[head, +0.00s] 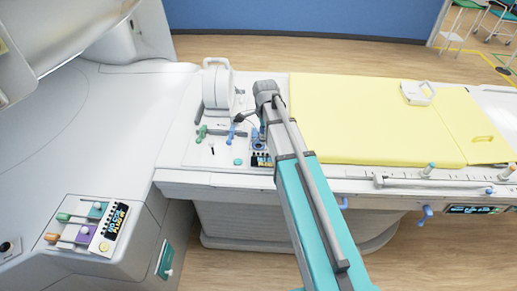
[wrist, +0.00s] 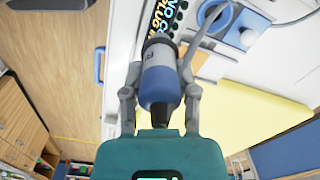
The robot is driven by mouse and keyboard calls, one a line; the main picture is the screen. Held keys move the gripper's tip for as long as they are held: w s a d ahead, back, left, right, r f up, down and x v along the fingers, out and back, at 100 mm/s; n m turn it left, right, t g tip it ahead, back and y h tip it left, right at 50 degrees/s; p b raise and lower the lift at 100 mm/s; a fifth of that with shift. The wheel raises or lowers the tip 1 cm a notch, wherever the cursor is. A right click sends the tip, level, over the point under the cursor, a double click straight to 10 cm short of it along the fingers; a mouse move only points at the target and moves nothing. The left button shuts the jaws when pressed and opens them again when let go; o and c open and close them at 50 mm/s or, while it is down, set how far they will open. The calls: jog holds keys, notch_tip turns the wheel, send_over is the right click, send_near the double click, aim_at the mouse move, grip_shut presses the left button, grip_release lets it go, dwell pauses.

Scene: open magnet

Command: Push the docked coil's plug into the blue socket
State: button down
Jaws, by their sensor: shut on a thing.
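My gripper (wrist: 160,75) is shut on a plug (wrist: 161,82) with a grey front, a blue body and a black rear end. One finger is on each side of it in the wrist view. In the head view the blue socket (head: 258,143) lies on the white panel, partly hidden by my arm. The white docked coil (head: 217,88) stands upright at the panel's back. My arm hides much of the gripper in the head view.
A green lever (head: 201,132) and a blue lever (head: 232,133) are on the panel left of the socket. A dark label (head: 261,159) lies in front of the socket. The yellow mattress (head: 365,120) is at the right. The scanner housing (head: 90,140) fills the left.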

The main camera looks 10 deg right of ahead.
jog(key=w, duration=0.9)
jog(key=shift+w, duration=0.35)
dwell(0.6)
notch_tip(320, 180, down, 10)
jog(key=b, duration=1)
jog(key=shift+f+b, duration=1.65)
jog(key=shift+b, duration=0.05)
dwell(1.3)
jog(key=shift+c, duration=1.5)
grip_release()
jog(key=shift+r, duration=0.2)
